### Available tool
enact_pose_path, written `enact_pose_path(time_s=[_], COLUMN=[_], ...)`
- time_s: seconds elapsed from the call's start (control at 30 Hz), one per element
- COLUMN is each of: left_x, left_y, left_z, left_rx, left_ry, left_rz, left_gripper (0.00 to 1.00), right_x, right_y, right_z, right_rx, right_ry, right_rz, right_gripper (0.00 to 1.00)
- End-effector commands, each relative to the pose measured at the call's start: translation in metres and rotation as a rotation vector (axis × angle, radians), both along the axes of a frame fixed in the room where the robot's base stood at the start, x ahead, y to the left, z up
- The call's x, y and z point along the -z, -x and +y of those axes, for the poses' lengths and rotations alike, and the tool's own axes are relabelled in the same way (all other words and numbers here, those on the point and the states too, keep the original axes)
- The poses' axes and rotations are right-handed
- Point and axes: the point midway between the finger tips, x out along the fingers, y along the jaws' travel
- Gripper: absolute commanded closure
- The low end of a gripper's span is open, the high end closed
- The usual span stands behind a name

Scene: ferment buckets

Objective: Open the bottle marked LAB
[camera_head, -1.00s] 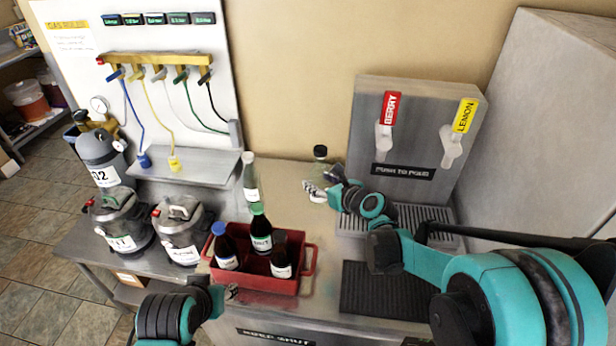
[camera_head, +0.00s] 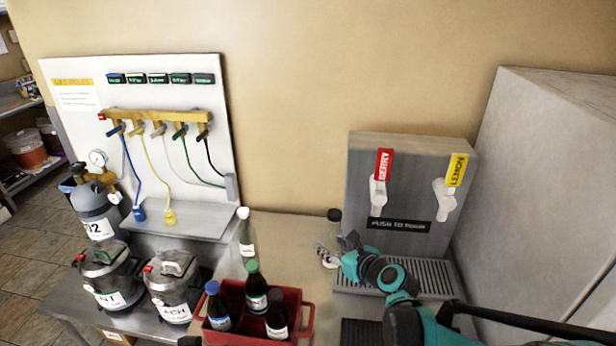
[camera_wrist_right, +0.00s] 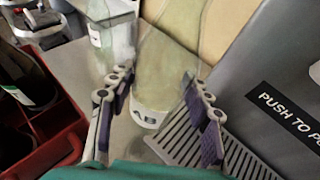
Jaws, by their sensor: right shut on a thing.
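The bottle marked LAB is a clear, pale bottle (camera_head: 334,229) with a dark cap, standing on the counter left of the drink dispenser. In the right wrist view the bottle (camera_wrist_right: 165,60) stands between the fingers, and the letters "AB" show on its white label. My right gripper (camera_head: 330,257) is shut on the bottle's lower part; its two fingers (camera_wrist_right: 158,108) flank the glass in the wrist view. The cap is out of the wrist view. My left gripper is not in view.
A red crate (camera_head: 304,312) with several dark bottles is at the front. A clear bottle (camera_head: 246,238) stands behind it. The grey dispenser (camera_head: 410,160) with berry and lemon taps is at the right.

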Motion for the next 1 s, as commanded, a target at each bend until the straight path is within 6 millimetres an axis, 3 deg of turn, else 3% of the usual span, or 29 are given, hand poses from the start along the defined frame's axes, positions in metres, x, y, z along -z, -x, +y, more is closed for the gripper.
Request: enact_pose_path(time_s=[0.1, 0.2, 0.37, 0.8, 0.9, 1.0], left_x=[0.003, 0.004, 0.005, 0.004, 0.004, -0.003], left_y=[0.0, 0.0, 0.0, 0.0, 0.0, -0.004], left_z=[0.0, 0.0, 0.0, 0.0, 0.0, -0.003], left_rx=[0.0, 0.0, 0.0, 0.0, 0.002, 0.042], left_ry=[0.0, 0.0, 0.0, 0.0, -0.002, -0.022], left_rz=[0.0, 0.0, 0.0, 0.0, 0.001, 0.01], left_gripper=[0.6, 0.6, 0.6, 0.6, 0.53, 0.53], right_x=[0.013, 0.021, 0.027, 0.008, 0.006, 0.005], right_y=[0.033, 0.056, 0.079, 0.117, 0.122, 0.124], right_z=[-0.036, -0.057, -0.068, 0.011, 0.021, 0.026], right_rx=[0.071, 0.119, 0.137, -0.217, -0.263, -0.284], right_ry=[0.0, 0.0, -0.001, -0.002, -0.001, -0.002], right_rz=[0.0, -0.001, 0.001, 0.0, 0.0, 0.0], right_gripper=[1.0, 1.0, 1.0, 1.0, 1.0, 1.0])
